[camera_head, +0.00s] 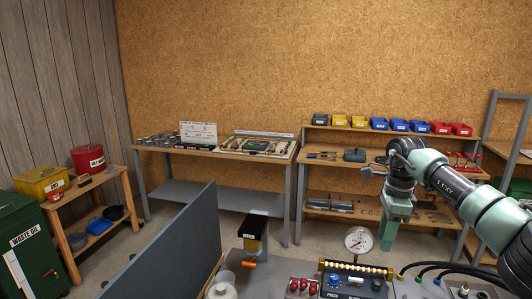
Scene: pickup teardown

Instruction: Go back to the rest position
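My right arm comes in from the right edge, bends at a dark joint and points down. My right gripper (388,243) hangs at its lower end, above the back edge of the grey bench (315,271) and to the right of the round gauge (358,241). Its fingers are too small and closely overlapped to show whether they are open or shut. I see nothing clearly held in it. My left arm and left gripper are not in view.
A press panel (353,283) with knobs and dark hoses (450,268) lie near the arm. A grey partition (180,250) rises at left. Behind stand a tool table (220,154) and a shelf with coloured bins (400,126). A green waste-oil bin (25,235) stands far left.

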